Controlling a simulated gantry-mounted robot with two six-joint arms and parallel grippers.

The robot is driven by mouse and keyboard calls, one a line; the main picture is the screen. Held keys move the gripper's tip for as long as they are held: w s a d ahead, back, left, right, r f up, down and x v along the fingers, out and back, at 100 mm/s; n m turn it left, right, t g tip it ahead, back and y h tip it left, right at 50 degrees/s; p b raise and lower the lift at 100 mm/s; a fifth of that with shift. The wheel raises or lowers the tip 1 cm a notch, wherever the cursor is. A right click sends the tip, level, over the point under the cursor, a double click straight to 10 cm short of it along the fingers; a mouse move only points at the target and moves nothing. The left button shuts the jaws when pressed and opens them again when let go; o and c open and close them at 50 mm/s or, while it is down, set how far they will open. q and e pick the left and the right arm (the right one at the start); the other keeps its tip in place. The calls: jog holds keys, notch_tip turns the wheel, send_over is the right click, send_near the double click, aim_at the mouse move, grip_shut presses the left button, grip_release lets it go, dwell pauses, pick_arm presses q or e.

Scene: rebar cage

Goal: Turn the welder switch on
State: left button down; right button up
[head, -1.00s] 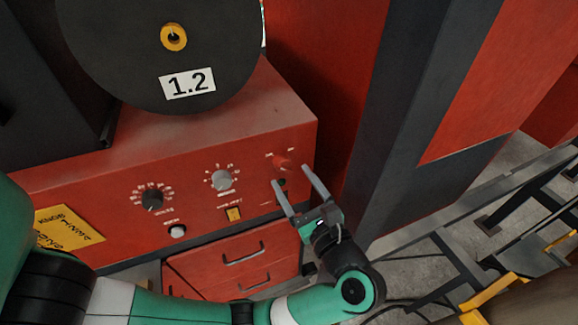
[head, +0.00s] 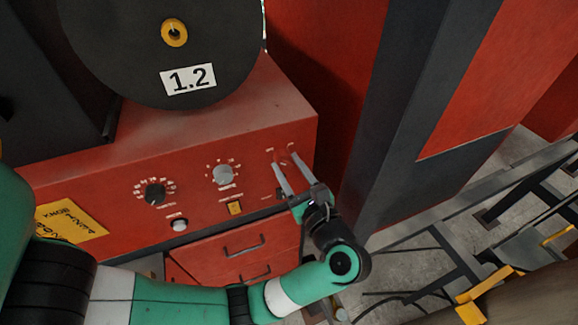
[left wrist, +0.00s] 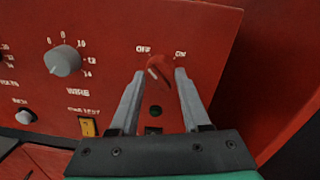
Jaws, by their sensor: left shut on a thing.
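The welder's red switch knob (left wrist: 159,66) sits on the red front panel between the printed words OFF and ON. In the left wrist view it looks tilted, and I cannot tell for sure which word it points at. My left gripper (head: 282,161) is at the upper right of the panel in the head view. Its two fingertips lie on either side of the knob, shut on it. In the head view the fingers partly hide the knob. My right gripper is not in view.
The welder panel (head: 110,210) also carries a black dial (head: 154,193), a grey wire dial (head: 223,174), a white button (head: 180,225) and a yellow switch (head: 235,208). Drawers (head: 220,255) lie below. A dark post (head: 400,120) stands to the right.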

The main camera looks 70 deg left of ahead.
pick_arm(q)
jog(key=shift+m, duration=2)
jog(key=m, duration=0.4)
jog(key=shift+s+m+p, duration=0.1)
jog(key=shift+m+p, duration=0.2)
jog(key=shift+p, duration=0.05)
jog(key=m+p, duration=0.1)
jog(key=m, duration=0.2)
jog(key=m+p, duration=0.2)
jog(key=shift+r+m+t+y, duration=0.2)
jog(key=shift+m+t+y, duration=0.1)
jog(key=shift+m, duration=0.1)
jog(key=shift+f+m+p, duration=0.15)
jog(key=shift+m+p, duration=1.35)
jog(key=shift+m, duration=0.6)
jog(key=shift+c, duration=1.8)
grip_release()
jog(key=shift+f, duration=0.1)
